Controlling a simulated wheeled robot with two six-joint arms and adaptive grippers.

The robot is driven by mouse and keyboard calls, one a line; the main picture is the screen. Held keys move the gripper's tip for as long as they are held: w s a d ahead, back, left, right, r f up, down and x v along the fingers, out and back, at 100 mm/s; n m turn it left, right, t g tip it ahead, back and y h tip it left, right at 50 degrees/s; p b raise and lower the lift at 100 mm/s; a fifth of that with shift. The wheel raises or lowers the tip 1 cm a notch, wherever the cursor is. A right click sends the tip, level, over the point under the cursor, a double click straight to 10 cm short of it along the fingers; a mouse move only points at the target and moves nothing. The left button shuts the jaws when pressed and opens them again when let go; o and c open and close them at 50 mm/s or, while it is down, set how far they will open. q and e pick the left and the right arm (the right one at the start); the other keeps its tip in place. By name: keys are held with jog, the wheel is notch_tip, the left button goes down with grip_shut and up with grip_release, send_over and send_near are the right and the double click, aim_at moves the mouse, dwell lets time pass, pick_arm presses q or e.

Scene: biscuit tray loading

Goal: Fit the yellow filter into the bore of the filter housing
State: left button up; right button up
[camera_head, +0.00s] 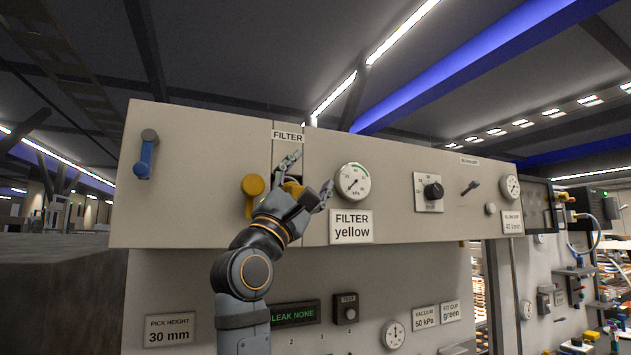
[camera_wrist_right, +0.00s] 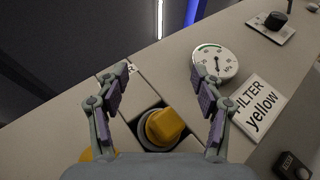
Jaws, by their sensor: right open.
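A yellow filter (camera_wrist_right: 167,126) with a raised grip bar sits in a grey ring inside a dark square opening in the panel, the filter housing (camera_wrist_right: 142,136). I cannot tell how deep it sits in the bore. In the head view the filter (camera_head: 292,187) shows partly behind my right gripper (camera_head: 309,175), under the FILTER label. My right gripper is open, with its fingers spread on either side of the filter and apart from it; it also shows in the wrist view (camera_wrist_right: 160,76). My left gripper is not in view.
A yellow knob (camera_head: 253,184) stands on the panel just left of the gripper. A blue handle (camera_head: 145,158) is farther left. A gauge (camera_head: 353,182) and a "FILTER yellow" sign (camera_head: 351,227) are close on the right. A black dial (camera_head: 432,191) lies beyond.

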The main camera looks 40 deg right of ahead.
jog(key=shift+s+a, duration=0.2)
jog(key=shift+s, duration=1.2)
jog(key=shift+a, duration=0.1)
